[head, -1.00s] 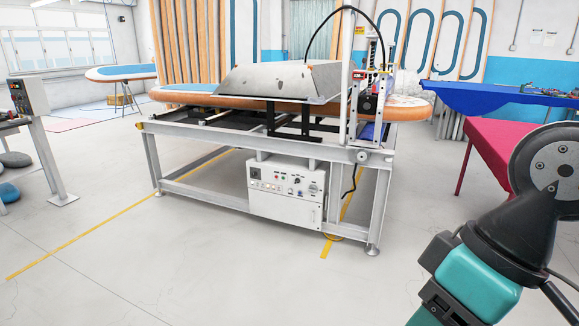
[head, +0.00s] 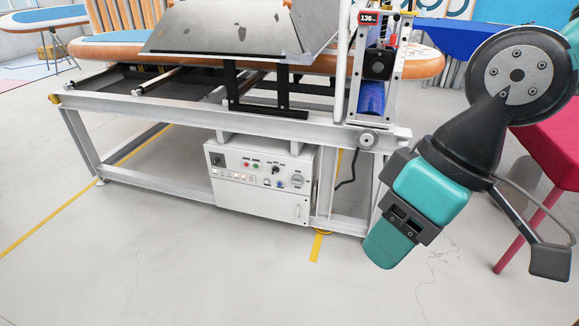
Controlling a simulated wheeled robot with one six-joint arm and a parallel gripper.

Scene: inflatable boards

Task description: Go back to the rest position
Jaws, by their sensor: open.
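My teal and black arm (head: 432,188) fills the right side of the head view, with a round bolted disc at its top. Its lower teal end hangs in front of the right leg of the machine frame. A black angled part, seemingly of my gripper (head: 549,262), shows at the lower right beside a thin cable. My gripper is open, and I see nothing held in it. Its fingertips cannot be made out clearly.
A white-framed machine (head: 240,120) with a control box (head: 262,180) stands close ahead. An orange-edged board (head: 105,45) lies on it under a grey hood (head: 225,28). A red-covered table (head: 553,150) is at the right. The floor (head: 130,270) in front is clear.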

